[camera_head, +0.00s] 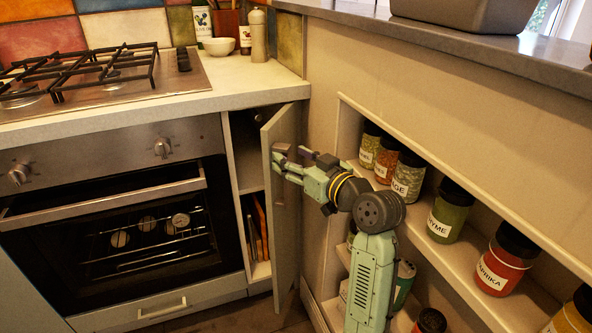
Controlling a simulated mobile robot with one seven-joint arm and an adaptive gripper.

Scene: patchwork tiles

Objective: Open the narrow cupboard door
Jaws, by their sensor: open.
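The narrow cupboard door (285,215) stands wide open, swung out to the right of its cupboard (247,160) between the oven and the side wall. Inside the cupboard I see a shelf and some upright flat boards (258,228) in the lower part. My gripper (280,158) is at the upper part of the door, its fingers pointing left near the door's free edge. It is open. I cannot tell whether a finger touches the door.
An oven (120,225) with a gas hob (100,75) above stands to the left. Spice shelves (450,255) with labelled jars (448,210) are recessed in the wall to the right, close to my arm. A grey ledge (470,45) runs above them. Little floor shows between.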

